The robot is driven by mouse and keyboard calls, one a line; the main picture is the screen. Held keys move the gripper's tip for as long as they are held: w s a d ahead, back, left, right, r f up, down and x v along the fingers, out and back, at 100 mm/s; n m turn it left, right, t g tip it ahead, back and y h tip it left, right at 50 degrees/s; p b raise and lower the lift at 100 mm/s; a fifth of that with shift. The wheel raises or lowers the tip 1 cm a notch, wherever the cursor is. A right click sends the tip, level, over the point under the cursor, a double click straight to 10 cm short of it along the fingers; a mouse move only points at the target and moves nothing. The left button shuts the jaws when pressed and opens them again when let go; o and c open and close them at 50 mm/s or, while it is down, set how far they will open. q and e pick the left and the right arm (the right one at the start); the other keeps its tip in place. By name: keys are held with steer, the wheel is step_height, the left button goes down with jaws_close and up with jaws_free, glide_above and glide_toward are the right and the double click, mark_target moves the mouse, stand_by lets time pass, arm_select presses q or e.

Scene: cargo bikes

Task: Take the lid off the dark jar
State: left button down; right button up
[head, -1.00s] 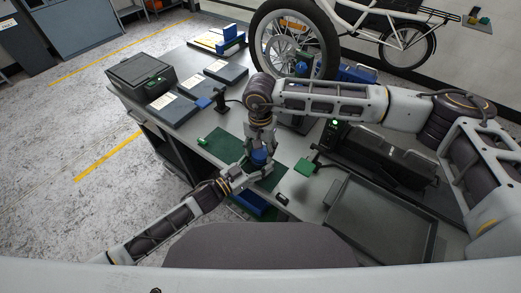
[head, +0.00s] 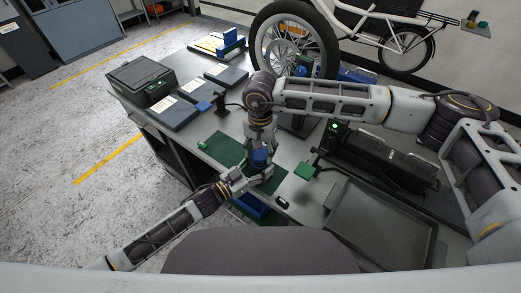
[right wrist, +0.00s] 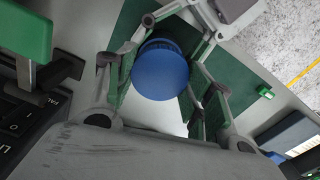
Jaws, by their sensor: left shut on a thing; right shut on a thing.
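My right gripper (head: 261,150) comes down from above and is shut on the lid. My left gripper (head: 246,174) reaches in from the near left, low beside the lid, and is shut on the jar. The jar's body under the lid is mostly hidden by the lid and the fingers, so I cannot tell whether the lid has separated from it.
The green mat (head: 222,146) lies on the grey bench. A blue tray (head: 250,206) is at the near edge. A large grey tray (head: 380,222) and a black case (head: 385,155) are on the right. A bike wheel (head: 294,45) stands behind. Dark boxes (head: 171,110) line the left.

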mark_target(261, 153)
steer(key=shift+r, duration=0.1)
steer(key=shift+r, duration=1.85)
arm_select(q)
steer(key=shift+c, duration=2)
jaws_free()
steer(key=v, duration=1.2)
